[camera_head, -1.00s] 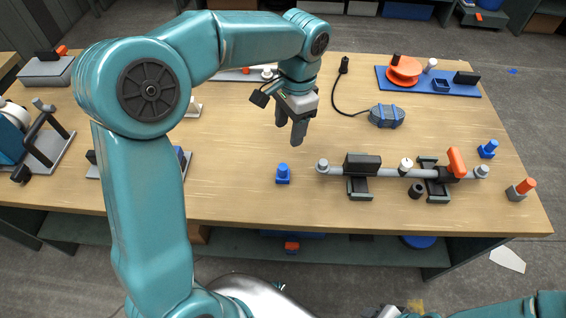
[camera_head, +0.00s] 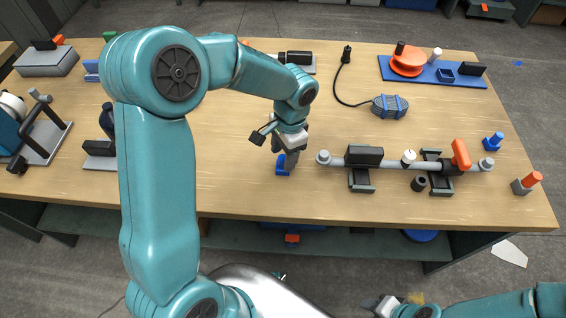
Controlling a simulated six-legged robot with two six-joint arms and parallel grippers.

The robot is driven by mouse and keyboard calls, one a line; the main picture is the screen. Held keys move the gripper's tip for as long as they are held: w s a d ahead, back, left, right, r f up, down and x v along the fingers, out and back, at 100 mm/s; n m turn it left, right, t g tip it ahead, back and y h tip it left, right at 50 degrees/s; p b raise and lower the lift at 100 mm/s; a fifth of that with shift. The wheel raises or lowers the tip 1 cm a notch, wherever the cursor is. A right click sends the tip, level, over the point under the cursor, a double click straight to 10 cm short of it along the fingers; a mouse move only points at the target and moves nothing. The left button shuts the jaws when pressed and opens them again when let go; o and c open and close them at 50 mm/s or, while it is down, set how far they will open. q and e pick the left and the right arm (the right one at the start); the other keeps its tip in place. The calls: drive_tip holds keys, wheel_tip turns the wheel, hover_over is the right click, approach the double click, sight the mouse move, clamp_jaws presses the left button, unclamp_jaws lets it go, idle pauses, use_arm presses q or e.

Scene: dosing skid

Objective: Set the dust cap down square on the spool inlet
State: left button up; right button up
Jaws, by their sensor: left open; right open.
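A small blue piece (camera_head: 282,170), possibly the dust cap, stands on the table left of the pipe spool. My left gripper (camera_head: 284,152) is open and pointing down at it, with fingers in front of its upper part; I cannot tell whether they touch. The grey pipe spool (camera_head: 397,164) lies across two dark supports. Its left end (camera_head: 323,157) has a pale grey fitting, and an orange lever (camera_head: 461,154) rises near its right end. I cannot tell which opening is the inlet. My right gripper (camera_head: 382,305) is open and empty, low in front of the table.
A small black cylinder (camera_head: 418,184) stands in front of the spool. Blue (camera_head: 493,141) and orange-topped (camera_head: 527,183) pieces stand at the right. A grey pod with blue bands (camera_head: 390,106) and a blue tray (camera_head: 430,72) lie behind. Bare wood surrounds the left gripper.

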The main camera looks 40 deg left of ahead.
use_arm(q)
wheel_tip(320, 180, down, 2)
drive_tip(key=shift+s+a+f, duration=0.1)
drive_tip(key=shift+c, duration=0.3)
clamp_jaws()
